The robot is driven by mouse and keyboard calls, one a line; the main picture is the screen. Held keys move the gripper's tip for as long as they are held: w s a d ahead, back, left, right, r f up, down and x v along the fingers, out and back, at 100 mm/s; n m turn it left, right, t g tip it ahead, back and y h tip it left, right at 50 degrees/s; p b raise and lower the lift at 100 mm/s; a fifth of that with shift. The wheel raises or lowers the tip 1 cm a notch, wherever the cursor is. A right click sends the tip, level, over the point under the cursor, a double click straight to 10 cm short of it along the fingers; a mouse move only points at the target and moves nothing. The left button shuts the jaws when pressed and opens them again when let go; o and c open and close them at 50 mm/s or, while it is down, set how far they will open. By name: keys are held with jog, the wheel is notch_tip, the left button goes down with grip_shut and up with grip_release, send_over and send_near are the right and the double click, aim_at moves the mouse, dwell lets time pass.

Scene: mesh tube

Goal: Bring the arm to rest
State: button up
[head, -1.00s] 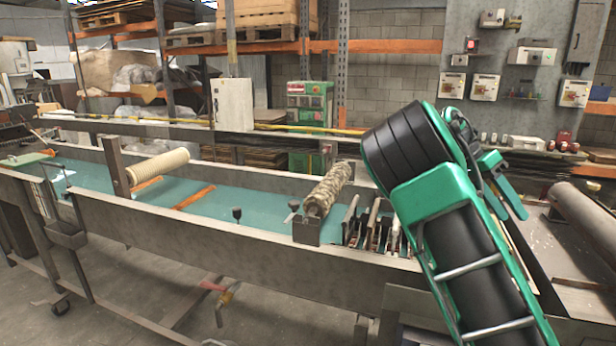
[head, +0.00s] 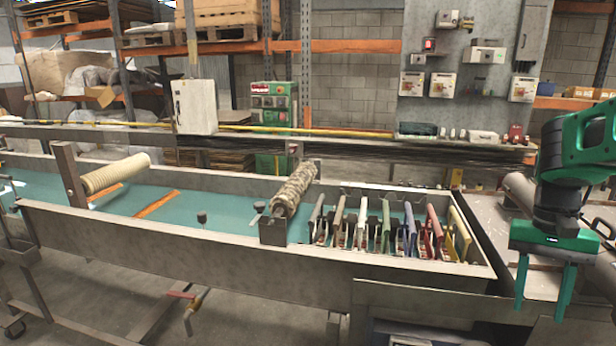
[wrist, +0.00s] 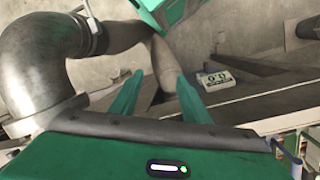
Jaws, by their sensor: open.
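My gripper (head: 541,290) hangs at the right of the head view, its two green fingers pointing down. The fingers are apart and nothing is between them. It is to the right of the long trough's end and does not appear to touch anything. In the wrist view the two green fingers (wrist: 156,95) show spread apart, with a grey pipe surface behind the gap.
A long metal trough (head: 150,238) with a teal bed runs across the middle. Several coloured upright plates (head: 385,228) stand in its right end. A pale roller (head: 115,174) and a mottled roller (head: 293,190) sit over it. A large grey pipe (wrist: 35,65) is near the gripper.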

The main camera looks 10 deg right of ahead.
jog(key=s+a+f+n+t, duration=0.2)
jog(key=s+a+n, duration=0.1)
jog(key=s+a, duration=0.4)
jog(key=shift+s+a+f, duration=0.25)
jog(key=shift+s, duration=0.85)
